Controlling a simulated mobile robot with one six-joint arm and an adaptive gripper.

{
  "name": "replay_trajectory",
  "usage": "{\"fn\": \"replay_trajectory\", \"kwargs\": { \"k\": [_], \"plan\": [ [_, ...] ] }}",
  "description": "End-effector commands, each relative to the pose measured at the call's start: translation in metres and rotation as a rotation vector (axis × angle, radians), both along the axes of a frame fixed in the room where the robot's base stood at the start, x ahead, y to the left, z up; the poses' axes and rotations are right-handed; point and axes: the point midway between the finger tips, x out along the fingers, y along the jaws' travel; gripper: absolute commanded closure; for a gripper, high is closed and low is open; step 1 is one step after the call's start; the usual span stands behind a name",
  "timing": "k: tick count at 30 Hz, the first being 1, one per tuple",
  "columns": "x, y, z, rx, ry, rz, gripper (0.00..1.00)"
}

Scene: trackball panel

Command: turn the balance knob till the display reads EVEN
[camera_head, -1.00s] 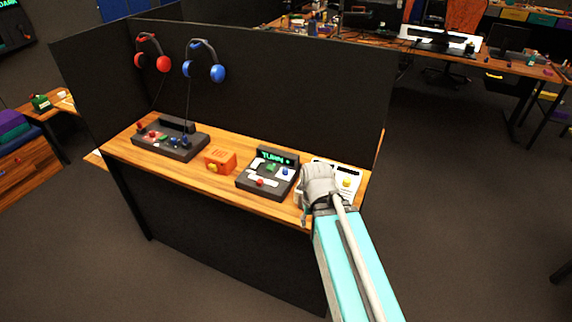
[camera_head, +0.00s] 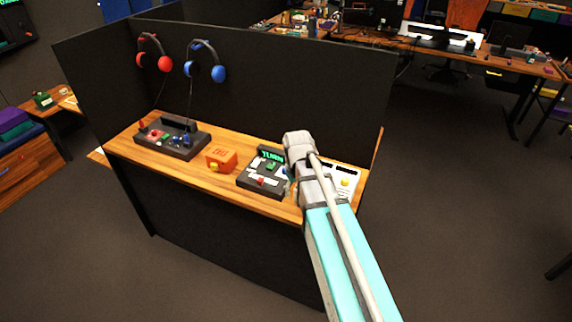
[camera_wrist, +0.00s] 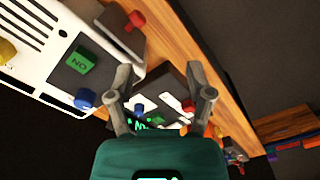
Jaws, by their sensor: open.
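The dark console (camera_head: 262,181) with a lit green display (camera_head: 272,155) sits on the desk below my gripper (camera_head: 290,178). The display seems to begin with "TURN"; its right end is hidden by my wrist. The console carries a red control (camera_head: 262,181) and a green one (camera_head: 271,166). In the wrist view my gripper (camera_wrist: 162,88) is open, with a blue knob (camera_wrist: 137,107) and a red control (camera_wrist: 188,105) seen between the fingers. I see no contact. No label tells me which one is the balance knob.
A white panel (camera_head: 346,178) with a yellow knob (camera_head: 345,183) stands right of the console.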

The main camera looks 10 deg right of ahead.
Motion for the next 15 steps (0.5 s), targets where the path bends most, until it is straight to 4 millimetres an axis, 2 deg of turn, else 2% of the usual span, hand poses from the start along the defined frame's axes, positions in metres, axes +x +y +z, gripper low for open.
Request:
{"fn": "replay_trajectory", "kwargs": {
  "k": [1, 6, 12, 15],
  "plan": [
    [0.031, 0.0, 0.013, 0.0, 0.0, 0.05, 0.33],
    [0.098, -0.001, 0.034, 0.0, 0.0, 0.245, 0.33],
    [0.158, -0.001, 0.052, 0.0, 0.0, 0.435, 0.33],
    [0.176, -0.001, 0.057, 0.0, 0.0, 0.497, 0.33]
  ]
}}
